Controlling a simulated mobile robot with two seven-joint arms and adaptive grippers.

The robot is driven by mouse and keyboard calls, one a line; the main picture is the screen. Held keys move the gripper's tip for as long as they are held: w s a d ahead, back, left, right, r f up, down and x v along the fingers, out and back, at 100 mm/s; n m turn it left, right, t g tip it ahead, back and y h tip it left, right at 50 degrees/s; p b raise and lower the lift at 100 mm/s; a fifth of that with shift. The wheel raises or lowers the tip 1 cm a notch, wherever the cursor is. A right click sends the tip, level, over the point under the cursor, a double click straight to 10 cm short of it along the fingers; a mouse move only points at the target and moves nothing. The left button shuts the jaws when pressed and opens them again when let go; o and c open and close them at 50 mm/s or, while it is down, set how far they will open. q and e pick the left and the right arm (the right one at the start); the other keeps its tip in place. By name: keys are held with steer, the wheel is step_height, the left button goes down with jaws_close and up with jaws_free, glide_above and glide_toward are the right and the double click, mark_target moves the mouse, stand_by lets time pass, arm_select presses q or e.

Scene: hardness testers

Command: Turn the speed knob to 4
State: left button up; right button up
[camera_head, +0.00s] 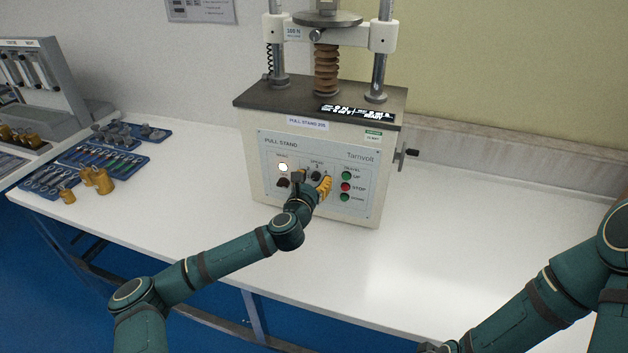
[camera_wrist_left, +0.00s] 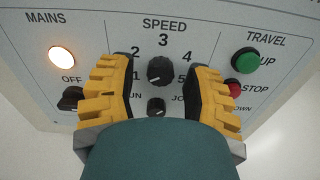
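The pull stand's panel (camera_head: 275,147) faces me, with the dark round speed knob (camera_head: 316,175) at its upper middle. In the left wrist view the speed knob (camera_wrist_left: 160,71) sits inside an arc of numbers 1 to 5, with 3 straight above it. A light mark shows on its lower left, but I cannot tell the exact setting. My left gripper (camera_head: 314,182) is at the panel. In the left wrist view its two yellow fingers (camera_wrist_left: 160,88) stand open on either side of the knob, with gaps to it.
Below the speed knob is a smaller RUN/JOG knob (camera_wrist_left: 156,107). The lit mains lamp (camera_wrist_left: 62,60) and its switch (camera_wrist_left: 71,98) are left. Green UP (camera_wrist_left: 245,60) and red STOP (camera_wrist_left: 232,89) buttons are right, close to a finger. Brass weights (camera_head: 103,181) stand left on the table.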

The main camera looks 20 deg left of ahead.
arm_select(q)
jaws_close()
